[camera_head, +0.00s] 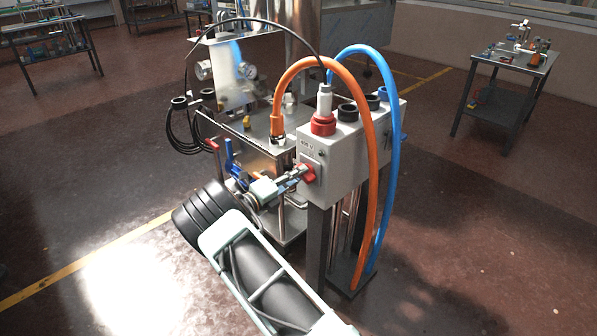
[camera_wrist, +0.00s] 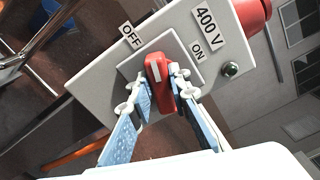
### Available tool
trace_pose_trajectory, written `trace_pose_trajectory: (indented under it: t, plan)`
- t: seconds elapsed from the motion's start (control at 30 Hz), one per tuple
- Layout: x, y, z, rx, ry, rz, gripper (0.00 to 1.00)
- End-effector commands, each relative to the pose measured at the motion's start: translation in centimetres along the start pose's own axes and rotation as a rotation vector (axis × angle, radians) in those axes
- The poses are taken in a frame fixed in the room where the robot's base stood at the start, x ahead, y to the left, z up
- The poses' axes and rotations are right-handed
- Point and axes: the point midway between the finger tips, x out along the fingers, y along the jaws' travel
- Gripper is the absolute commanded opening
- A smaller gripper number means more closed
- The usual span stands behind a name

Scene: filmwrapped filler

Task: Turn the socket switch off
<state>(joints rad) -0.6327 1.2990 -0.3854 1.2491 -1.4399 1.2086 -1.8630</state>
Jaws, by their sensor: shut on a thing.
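The socket switch is a red knob (camera_wrist: 159,88) on a light square plate (camera_wrist: 188,55) on the grey socket box. In the wrist view its white-marked end points up, between the OFF label (camera_wrist: 131,35) at upper left and the ON label (camera_wrist: 197,51) at right. My gripper (camera_wrist: 160,87) is shut on the knob, one finger on each side. In the head view the red knob (camera_head: 308,173) shows at the box's front face, with my gripper (camera_head: 298,177) at it. The fingers partly cover the plate.
The grey socket box (camera_head: 345,155) stands on dark legs. An orange hose (camera_head: 372,170) and a blue hose (camera_head: 398,150) loop over it. A steel machine table (camera_head: 250,130) with a blue-handled valve (camera_head: 233,160) is close at left. Open floor lies at right.

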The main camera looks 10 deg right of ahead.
Motion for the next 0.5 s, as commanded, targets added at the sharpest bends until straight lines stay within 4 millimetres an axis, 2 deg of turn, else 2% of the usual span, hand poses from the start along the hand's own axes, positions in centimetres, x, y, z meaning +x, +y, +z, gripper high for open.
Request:
trace_pose_trajectory:
  t: [0.2, 0.5]
  plan:
    - [-0.05, 0.1, -0.03, -0.163, 0.0, 0.0, 0.0]
    - [-0.04, 0.25, -0.07, -0.3, 0.001, 0.001, 0.0]
